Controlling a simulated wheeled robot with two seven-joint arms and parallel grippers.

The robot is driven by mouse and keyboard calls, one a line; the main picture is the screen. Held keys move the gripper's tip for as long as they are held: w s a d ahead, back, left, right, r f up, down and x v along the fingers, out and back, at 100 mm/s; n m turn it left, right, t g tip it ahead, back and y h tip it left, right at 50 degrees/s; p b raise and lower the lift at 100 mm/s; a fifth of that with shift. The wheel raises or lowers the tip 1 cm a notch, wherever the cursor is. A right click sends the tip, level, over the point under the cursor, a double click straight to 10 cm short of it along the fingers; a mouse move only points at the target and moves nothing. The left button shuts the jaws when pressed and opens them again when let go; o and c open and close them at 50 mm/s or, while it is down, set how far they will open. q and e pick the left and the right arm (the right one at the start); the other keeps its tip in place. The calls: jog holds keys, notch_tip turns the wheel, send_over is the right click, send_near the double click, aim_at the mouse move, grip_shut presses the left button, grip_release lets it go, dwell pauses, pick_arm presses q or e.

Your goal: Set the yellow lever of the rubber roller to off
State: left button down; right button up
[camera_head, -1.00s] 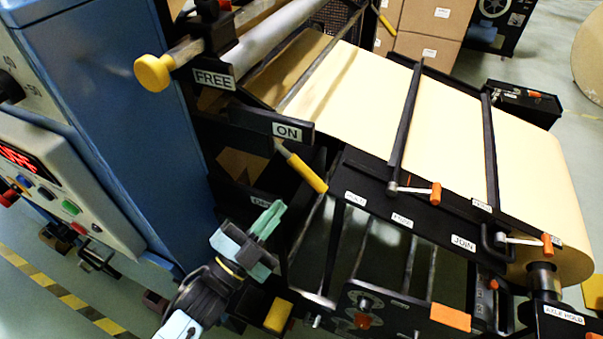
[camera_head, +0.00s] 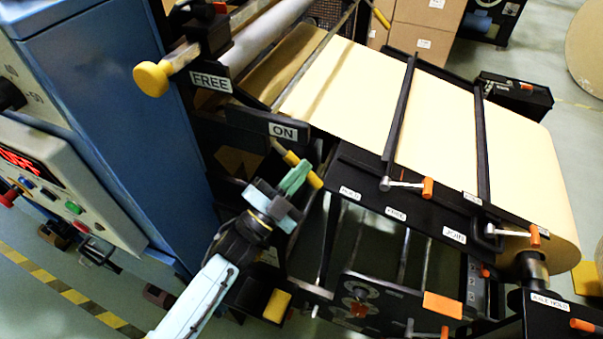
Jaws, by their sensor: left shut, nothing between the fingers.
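The yellow lever (camera_head: 313,180) sits below the ON label (camera_head: 283,130) on the dark frame of the machine. Its grey rod starts just under that label and slants down to the right, ending in the yellow grip. My left gripper (camera_head: 297,177) is shut and empty, its green fingertips at the lever, overlapping the middle of the yellow grip in the picture. I cannot tell whether they touch it. The lower label by the lever is hidden behind my gripper. My right gripper is not in view.
A yellow knob (camera_head: 151,79) juts out by the FREE label (camera_head: 211,82). A blue cabinet (camera_head: 120,120) stands at the left. Kraft paper (camera_head: 440,120) runs over the machine to the right, with orange-handled levers (camera_head: 427,187) along its near edge.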

pick_arm(q)
jog(key=shift+w+a+f, duration=0.1)
jog(key=shift+f, duration=0.1)
jog(key=a+f+m+g, duration=0.1)
jog(key=m, duration=0.1)
jog(key=a+f+m+g, duration=0.1)
jog(key=m, duration=0.1)
jog(key=w+a+f+m+g, duration=0.1)
jog(key=m, duration=0.1)
jog(key=shift+a+f, duration=0.15)
jog(key=shift+a, duration=0.1)
jog(key=s+a, duration=0.4)
jog(key=s, duration=0.4)
jog(key=shift+s+f, duration=0.2)
jog(key=shift+s, duration=0.05)
dwell(0.3)
